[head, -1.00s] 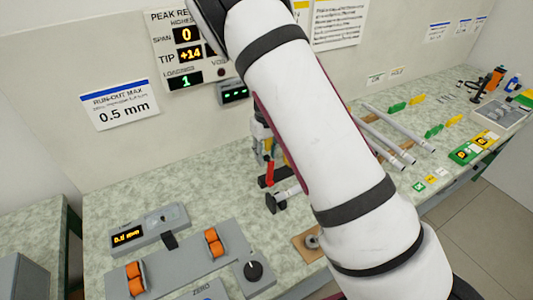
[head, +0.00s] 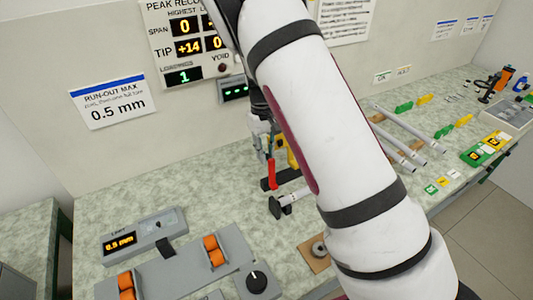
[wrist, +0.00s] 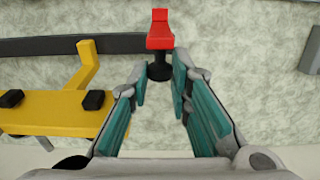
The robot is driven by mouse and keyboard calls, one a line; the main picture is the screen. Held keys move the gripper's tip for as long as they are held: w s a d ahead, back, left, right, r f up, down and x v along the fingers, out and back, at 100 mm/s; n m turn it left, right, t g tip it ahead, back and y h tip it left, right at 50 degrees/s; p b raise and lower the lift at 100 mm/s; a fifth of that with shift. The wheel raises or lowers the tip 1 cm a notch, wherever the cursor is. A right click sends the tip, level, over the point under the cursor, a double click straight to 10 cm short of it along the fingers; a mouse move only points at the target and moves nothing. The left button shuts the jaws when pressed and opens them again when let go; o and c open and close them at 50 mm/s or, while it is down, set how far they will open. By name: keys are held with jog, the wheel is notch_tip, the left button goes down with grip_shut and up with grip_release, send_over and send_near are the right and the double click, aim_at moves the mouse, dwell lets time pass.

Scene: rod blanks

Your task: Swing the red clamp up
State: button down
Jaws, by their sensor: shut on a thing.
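The red clamp (head: 272,172) stands upright as a narrow red lever by a dark bar on the bench, left of my arm in the head view. In the wrist view its red head (wrist: 160,30) sits on a black stem, at the far end of the jaws. My gripper (wrist: 160,82) has its two teal-padded fingers either side of the stem and is shut on the clamp. In the head view my gripper (head: 262,142) is small and partly hidden by my arm. The exact contact is hard to see.
A yellow part (wrist: 55,112) with black pads lies left of my fingers, with a dark bar (wrist: 30,47) behind it. Several pale rods (head: 405,130) lie to the right. Bare bench shows at the left.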

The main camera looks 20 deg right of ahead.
jog(key=shift+w, duration=0.2)
jog(key=c, duration=1.5)
grip_release()
jog(key=shift+a, duration=0.1)
jog(key=r, duration=0.4)
jog(key=w+r, duration=0.1)
jog(key=r, duration=0.7)
jog(key=shift+w+a, duration=0.1)
jog(key=shift+w, duration=0.05)
